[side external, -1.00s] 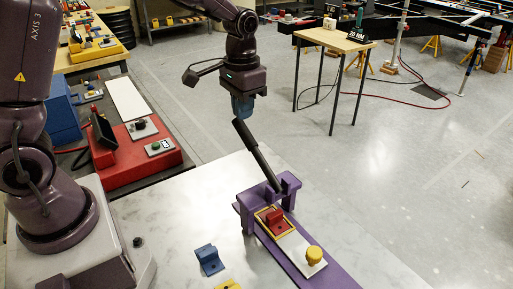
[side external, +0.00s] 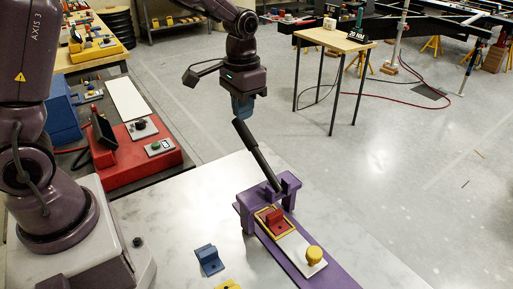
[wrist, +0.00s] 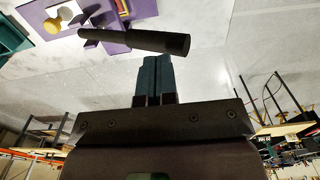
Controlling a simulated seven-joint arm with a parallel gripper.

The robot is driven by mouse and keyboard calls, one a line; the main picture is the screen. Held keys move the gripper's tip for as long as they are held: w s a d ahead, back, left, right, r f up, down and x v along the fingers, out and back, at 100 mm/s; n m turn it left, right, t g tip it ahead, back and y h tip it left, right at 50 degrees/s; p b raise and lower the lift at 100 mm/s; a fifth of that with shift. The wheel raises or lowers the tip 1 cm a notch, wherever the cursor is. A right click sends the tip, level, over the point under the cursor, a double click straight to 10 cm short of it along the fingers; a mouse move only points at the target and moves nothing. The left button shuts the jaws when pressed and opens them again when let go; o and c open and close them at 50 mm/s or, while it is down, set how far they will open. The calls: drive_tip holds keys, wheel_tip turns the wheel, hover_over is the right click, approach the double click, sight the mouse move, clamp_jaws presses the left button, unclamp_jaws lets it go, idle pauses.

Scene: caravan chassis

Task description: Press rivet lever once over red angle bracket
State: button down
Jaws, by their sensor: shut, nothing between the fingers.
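The rivet lever (side external: 256,153) is a dark bar that rises, tilted, from a purple press frame (side external: 248,207). Its grip also shows in the wrist view (wrist: 150,41), just beyond my fingertips. The red angle bracket (side external: 276,221) sits in a yellow-edged nest on a white slide, under the front of the frame. My gripper (side external: 243,113) is shut and empty, pointing down just above the lever's upper end. In the wrist view its two blue-grey fingers (wrist: 158,60) are together. I cannot tell whether they touch the lever.
A yellow knob (side external: 314,255) stands on the slide's near end. A blue bracket (side external: 209,260) and a yellow part (side external: 228,286) lie on the pale table left of the press. A red control box (side external: 136,155) stands further left. The table right of the press is clear.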

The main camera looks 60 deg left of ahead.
drive_tip(key=shift+f, duration=0.3)
wheel_tip(320, 180, down, 8)
drive_tip(key=shift+r, duration=0.25)
idle(1.7)
idle(0.4)
drive_tip(key=shift+r, duration=4.5)
drive_tip(key=s+d+r+t, duration=0.1)
drive_tip(key=s+r+t, duration=0.1)
drive_tip(key=s+r, duration=0.3)
drive_tip(key=s+d+r+t, duration=0.2)
drive_tip(key=s+r, duration=0.4)
drive_tip(key=s, duration=0.7)
drive_tip(key=shift+s+r+t, duration=0.2)
drive_tip(key=shift+t, duration=0.6)
